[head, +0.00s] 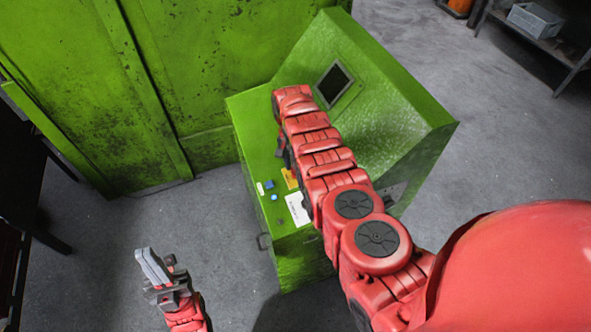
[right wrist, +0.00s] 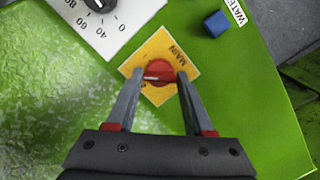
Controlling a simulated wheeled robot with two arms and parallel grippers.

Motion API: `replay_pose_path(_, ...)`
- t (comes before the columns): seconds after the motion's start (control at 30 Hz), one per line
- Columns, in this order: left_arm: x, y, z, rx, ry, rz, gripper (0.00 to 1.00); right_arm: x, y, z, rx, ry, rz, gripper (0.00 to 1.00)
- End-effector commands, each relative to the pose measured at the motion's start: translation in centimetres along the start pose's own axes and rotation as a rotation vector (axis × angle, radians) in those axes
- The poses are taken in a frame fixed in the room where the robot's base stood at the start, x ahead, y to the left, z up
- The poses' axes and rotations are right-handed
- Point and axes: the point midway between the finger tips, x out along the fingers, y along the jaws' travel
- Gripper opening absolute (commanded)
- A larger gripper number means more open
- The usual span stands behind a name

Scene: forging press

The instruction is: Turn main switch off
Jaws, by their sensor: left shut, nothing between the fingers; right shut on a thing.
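The main switch is a red round knob (right wrist: 158,72) with a pale mark that points left in the right wrist view. It sits on a yellow plate (right wrist: 160,45) lettered MAIN, on the green console. My right gripper (right wrist: 160,76) is shut on the knob, one finger at either side. In the head view the yellow plate (head: 291,178) shows beside my right arm, which hides the knob and most of that gripper. My left gripper (head: 153,266) is shut and empty, low at the left above the floor, apart from the console.
The green console (head: 400,115) has a dark screen (head: 334,84), a blue button (right wrist: 216,24) and a white dial plate (right wrist: 125,22) near the switch. A large green cabinet (head: 200,60) stands behind it. A shelf (head: 545,45) stands far right.

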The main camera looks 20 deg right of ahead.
Motion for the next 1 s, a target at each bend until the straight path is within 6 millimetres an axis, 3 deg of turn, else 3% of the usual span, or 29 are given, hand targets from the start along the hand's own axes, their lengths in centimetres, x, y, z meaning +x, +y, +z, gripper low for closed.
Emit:
replay_pose_path(0.4, -3.1, 0.1, 0.5, 0.0, 0.0, 0.0, 0.0, 0.2, -0.2, 0.0, -0.388, 0.002, 0.06, 0.0)
replay_pose_path(1.0, -4.1, 0.2, 0.7, 0.0, 0.0, 0.0, 0.0, 0.0, -0.2, 0.0, -0.769, 0.002, 0.123, 0.0)
